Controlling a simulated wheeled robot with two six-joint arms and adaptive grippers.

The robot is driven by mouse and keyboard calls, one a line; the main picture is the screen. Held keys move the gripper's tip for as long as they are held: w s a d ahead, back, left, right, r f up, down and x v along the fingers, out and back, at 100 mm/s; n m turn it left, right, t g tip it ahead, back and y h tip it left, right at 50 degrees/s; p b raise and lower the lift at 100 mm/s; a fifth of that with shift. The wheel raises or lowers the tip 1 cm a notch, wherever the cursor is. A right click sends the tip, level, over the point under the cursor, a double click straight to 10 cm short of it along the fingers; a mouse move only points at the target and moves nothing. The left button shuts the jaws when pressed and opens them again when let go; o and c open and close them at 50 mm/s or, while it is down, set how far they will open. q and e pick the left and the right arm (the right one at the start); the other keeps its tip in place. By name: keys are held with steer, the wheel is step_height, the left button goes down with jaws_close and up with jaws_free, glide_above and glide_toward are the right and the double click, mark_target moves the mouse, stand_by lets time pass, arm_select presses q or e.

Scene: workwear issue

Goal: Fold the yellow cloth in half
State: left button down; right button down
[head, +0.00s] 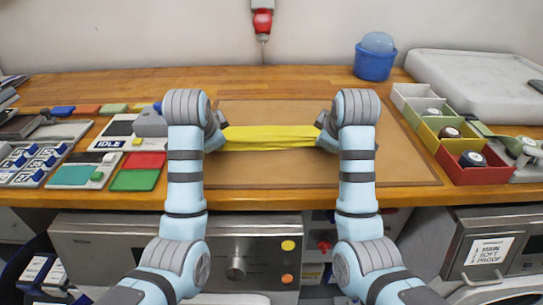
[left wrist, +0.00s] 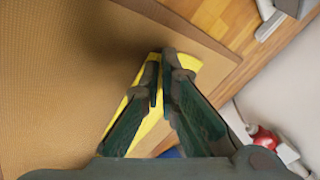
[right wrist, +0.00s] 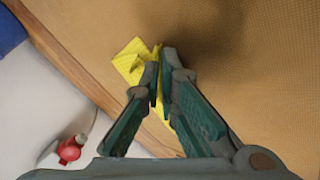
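In the left wrist view the fingertips (left wrist: 160,58) are close together over the cloth (left wrist: 188,62), with yellow on both sides. In the right wrist view the fingertips (right wrist: 161,60) are close together on the cloth, and a crumpled corner (right wrist: 132,60) sticks out beyond them. My arms hide parts of both ends.
Colored bins (head: 470,172) with round items stand right of the mat. A blue bucket (head: 375,62) is at the back right. Red (head: 145,160) and green (head: 134,180) pads and a device marked IDLE (head: 113,129) lie to the left. The mat around the cloth is clear.

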arm_select(q)
steer(key=c, duration=1.5)
jaws_free()
steer(key=shift+r, duration=0.1)
arm_select(e)
steer(key=c, duration=1.5)
jaws_free()
steer(key=shift+s+r, duration=0.1)
